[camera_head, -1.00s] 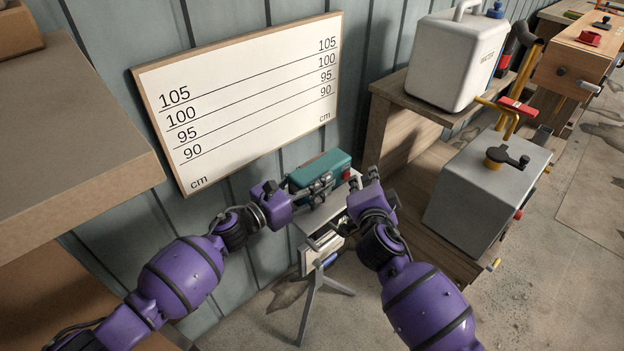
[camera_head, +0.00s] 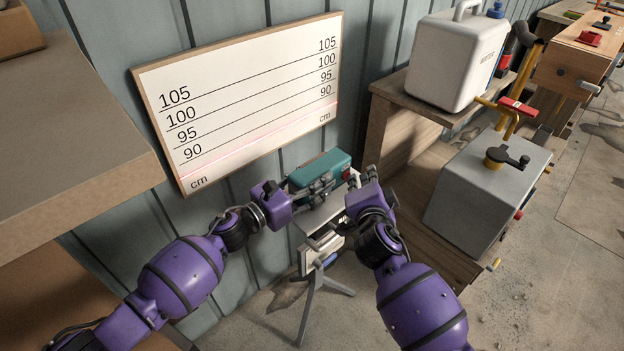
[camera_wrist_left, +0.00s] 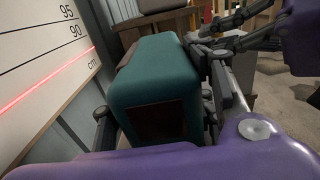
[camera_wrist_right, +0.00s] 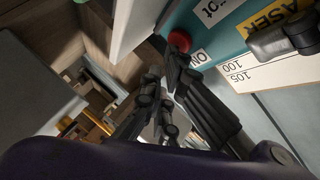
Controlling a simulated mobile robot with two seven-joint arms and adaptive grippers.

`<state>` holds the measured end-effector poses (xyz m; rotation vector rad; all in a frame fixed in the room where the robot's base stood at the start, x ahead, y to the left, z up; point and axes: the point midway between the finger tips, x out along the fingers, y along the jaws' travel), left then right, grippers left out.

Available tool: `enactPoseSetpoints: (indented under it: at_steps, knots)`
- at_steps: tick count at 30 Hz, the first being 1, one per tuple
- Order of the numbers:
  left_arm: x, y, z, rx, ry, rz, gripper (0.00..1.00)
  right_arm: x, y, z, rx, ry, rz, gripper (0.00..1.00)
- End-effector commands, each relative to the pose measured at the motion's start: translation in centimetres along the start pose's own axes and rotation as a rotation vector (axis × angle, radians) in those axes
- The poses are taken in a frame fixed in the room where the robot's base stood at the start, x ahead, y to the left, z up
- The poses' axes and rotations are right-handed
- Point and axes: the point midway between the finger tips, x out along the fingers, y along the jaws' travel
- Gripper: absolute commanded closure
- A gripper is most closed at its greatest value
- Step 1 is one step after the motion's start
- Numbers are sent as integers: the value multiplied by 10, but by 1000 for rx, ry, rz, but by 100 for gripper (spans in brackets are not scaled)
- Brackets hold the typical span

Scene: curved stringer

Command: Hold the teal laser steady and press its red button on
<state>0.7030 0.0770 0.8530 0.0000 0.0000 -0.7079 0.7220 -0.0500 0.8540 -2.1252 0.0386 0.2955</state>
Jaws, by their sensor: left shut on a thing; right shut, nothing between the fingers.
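The teal laser (camera_head: 322,167) sits on top of the small tripod stand (camera_head: 322,216) in front of the marked board. It also shows in the left wrist view (camera_wrist_left: 155,82). My left gripper (camera_head: 318,186) is shut on the laser, one finger on each side of its body. The red button (camera_wrist_right: 180,40) is on the laser's end beside an "ON" label. My right gripper (camera_wrist_right: 172,75) is shut and empty, its fingertips at or just beside the button; I cannot tell whether they touch. A red line (camera_wrist_left: 45,82) shines across the board below the 90 mark.
The white board (camera_head: 245,95) with centimetre lines hangs on the wall behind the laser. A wooden bench (camera_head: 400,130) with a white canister (camera_head: 452,60) and a grey box (camera_head: 485,185) stands to the right. A wooden worktop (camera_head: 75,130) is at left.

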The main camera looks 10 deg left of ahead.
Motion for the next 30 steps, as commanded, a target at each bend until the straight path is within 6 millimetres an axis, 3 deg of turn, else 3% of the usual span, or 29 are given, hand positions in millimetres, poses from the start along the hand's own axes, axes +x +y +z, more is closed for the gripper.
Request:
enactPoseSetpoints:
  at_steps: [13, 30]
  knots:
    - [0, 0, 0, 0, 0, 0, 96, -6, 6, -5, -1, 1, 3, 100]
    - [0, 0, 0, 0, 0, 0, 96, -43, 32, -31, 0, 1, 2, 100]
